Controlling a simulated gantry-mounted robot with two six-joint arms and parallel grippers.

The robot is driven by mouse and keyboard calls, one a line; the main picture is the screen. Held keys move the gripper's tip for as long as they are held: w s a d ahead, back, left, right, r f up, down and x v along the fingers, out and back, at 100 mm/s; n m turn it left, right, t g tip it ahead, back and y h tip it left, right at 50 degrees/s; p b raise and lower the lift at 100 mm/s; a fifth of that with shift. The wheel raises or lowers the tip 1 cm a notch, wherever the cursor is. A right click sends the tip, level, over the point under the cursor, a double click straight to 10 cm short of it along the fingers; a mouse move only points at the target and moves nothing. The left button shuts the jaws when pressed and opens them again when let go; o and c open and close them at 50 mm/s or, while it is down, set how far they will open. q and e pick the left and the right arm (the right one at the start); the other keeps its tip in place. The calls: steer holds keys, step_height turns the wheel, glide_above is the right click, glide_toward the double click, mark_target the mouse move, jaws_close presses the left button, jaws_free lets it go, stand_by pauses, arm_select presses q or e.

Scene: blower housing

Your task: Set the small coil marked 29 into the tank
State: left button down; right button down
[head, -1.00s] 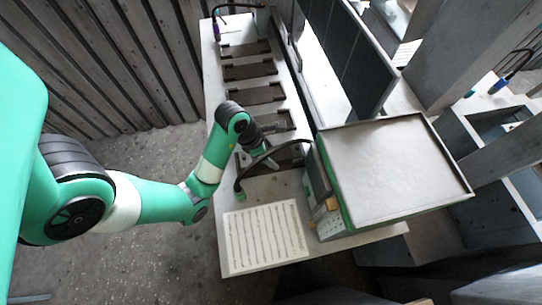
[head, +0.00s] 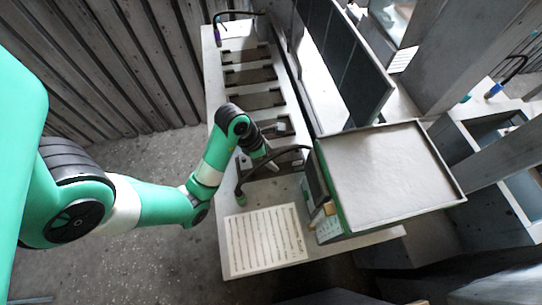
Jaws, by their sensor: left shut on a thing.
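My left gripper (head: 265,158) is low over the long pale bench (head: 265,190), by its dark slots and the black hose. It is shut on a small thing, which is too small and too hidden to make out. I cannot read any mark 29. I cannot tell a small coil apart on the bench. No thing shows clearly as the tank; an open basin with a bluish inside (head: 497,128) stands at the right. My right gripper is not in view.
A printed sheet (head: 264,240) lies at the near end. A wide grey rimmed tray (head: 388,172) and a tall dark panel (head: 350,70) stand to the right.

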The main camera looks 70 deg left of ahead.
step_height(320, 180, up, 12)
steer(key=p, duration=1.1)
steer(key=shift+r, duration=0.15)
